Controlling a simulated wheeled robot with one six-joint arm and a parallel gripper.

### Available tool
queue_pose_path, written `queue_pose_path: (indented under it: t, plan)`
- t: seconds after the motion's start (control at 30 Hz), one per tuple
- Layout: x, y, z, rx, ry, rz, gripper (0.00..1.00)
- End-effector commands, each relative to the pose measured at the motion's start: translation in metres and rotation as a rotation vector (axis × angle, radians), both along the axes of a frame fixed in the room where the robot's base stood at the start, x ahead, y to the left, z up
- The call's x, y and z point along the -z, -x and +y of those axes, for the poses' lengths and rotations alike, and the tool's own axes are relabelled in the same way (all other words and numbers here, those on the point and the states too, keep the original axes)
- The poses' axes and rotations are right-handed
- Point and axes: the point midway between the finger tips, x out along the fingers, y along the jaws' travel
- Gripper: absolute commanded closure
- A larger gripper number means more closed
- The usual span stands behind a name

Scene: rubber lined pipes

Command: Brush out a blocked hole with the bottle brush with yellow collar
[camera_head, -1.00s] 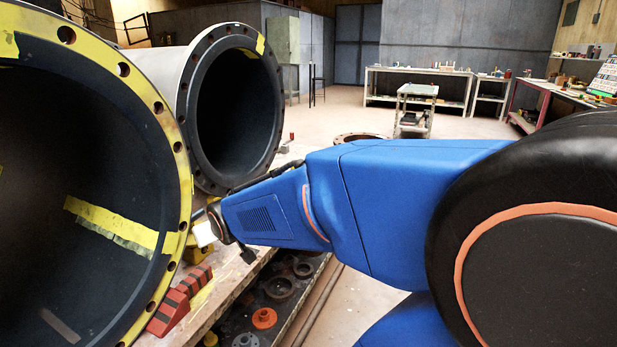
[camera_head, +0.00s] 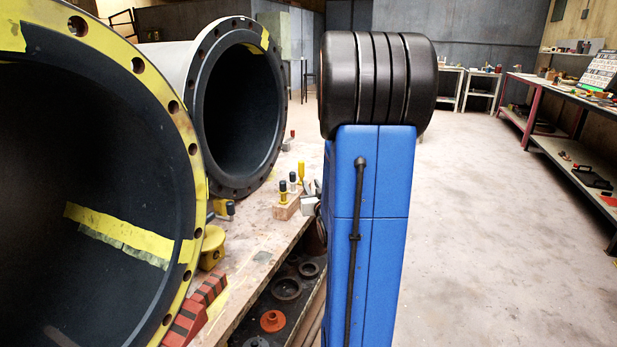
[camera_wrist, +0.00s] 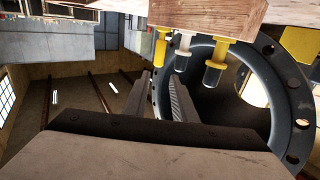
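A wooden block (camera_head: 287,207) on the bench holds upright tools: two with dark tops and one yellow (camera_head: 301,171). In the wrist view, which looks upside down, the block (camera_wrist: 205,11) is at the top. A yellow tool (camera_wrist: 160,48), a pale-collared tool (camera_wrist: 183,52) and a yellow-collared tool (camera_wrist: 216,62) point down from it. Bristles are not visible. My gripper (camera_wrist: 160,98) has its fingers apart with nothing between them, short of the tools. In the head view it is mostly hidden behind my arm. Bolt holes ring the yellow flange (camera_head: 190,130); I cannot tell which is blocked.
A second pipe with a dark flange (camera_head: 277,135) stands behind the block. Red-and-black wedges (camera_head: 190,318) and a yellow fitting (camera_head: 212,248) are on the bench (camera_head: 240,285). A lower shelf holds rings and an orange flange (camera_head: 272,321). The floor at right is clear.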

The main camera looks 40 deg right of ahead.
Motion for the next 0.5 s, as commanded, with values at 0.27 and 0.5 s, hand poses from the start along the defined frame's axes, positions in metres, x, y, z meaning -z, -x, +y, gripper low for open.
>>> queue_pose_path:
  t: [0.27,0.5]
  plan:
    - [0.000,-0.031,-0.019,-0.001,0.001,-0.005,0.75]
    - [0.000,-0.067,-0.042,0.000,0.001,-0.004,0.75]
